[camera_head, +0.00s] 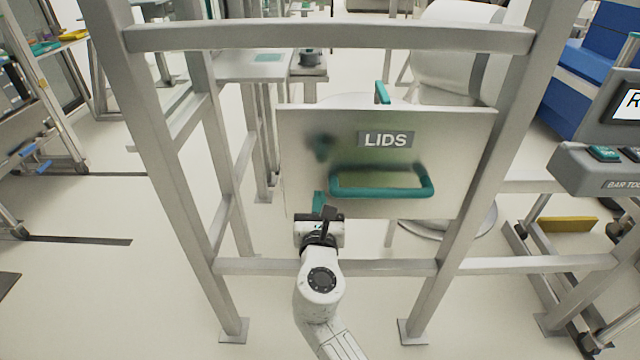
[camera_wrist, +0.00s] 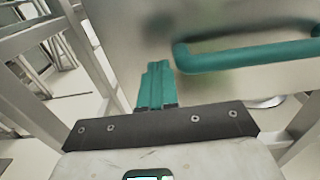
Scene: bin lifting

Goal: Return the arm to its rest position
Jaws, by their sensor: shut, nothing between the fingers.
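My gripper (camera_head: 318,200) is at the lower left of a steel bin labelled LIDS, in front of its face. Its teal fingers are together and empty, and they also show in the wrist view (camera_wrist: 156,84). The bin (camera_head: 300,150) hangs in a metal frame and has a teal front handle (camera_head: 382,192). In the wrist view the handle (camera_wrist: 245,57) is to the right of the fingers, apart from them. A second teal handle (camera_head: 382,93) shows at the bin's back edge. My arm reaches up from the bottom of the head view.
Metal posts (camera_head: 165,170) and (camera_head: 480,160) stand on both sides, with an upper bar (camera_head: 330,38) and a lower bar (camera_head: 400,267) across. A grey console (camera_head: 600,170) is at the right. Open floor (camera_head: 90,290) lies at the lower left.

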